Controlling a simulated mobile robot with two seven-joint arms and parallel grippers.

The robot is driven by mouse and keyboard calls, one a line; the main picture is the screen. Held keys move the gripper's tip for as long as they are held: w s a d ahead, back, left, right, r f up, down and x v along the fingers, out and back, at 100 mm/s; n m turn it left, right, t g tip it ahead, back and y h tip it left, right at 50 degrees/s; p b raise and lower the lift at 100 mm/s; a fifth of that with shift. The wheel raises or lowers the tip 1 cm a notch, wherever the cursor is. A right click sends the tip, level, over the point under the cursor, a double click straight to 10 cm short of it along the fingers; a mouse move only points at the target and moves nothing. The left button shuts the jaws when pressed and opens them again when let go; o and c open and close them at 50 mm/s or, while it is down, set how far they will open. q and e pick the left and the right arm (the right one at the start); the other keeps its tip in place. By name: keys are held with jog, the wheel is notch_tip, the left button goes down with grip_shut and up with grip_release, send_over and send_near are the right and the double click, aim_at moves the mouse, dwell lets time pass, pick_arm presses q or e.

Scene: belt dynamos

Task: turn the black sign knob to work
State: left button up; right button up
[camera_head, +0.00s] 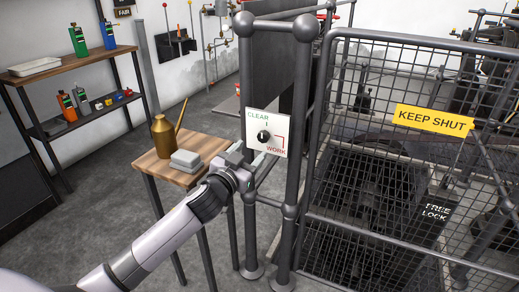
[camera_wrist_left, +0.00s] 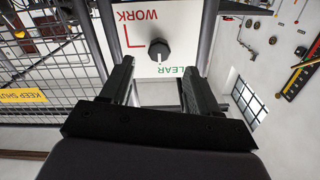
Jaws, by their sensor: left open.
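The white sign (camera_head: 281,123) has green CLEAR at its top left and red WORK at its lower right, with a round black knob (camera_head: 263,136) at its middle. In the left wrist view the sign (camera_wrist_left: 134,62) appears upside down, and the white mark on the knob (camera_wrist_left: 159,49) points toward CLEAR. My left gripper (camera_head: 250,153) is open and empty, just in front of the sign and a little below the knob. In the left wrist view its two fingers (camera_wrist_left: 157,68) stand apart, with the knob beyond their tips and between them. My right gripper is not in view.
Grey posts (camera_head: 300,70) frame the sign. A mesh gate (camera_head: 380,100) with a yellow KEEP SHUT plate (camera_head: 433,119) stands to the right. A small wooden table (camera_head: 207,146) with a brass oil can (camera_head: 163,137) and grey block (camera_head: 186,160) is at the left.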

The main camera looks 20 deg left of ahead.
aim_at(262, 139)
pick_arm(q)
jog(key=shift+w+b, duration=0.5)
jog(key=shift+w, duration=2.8)
jog(key=c, duration=1)
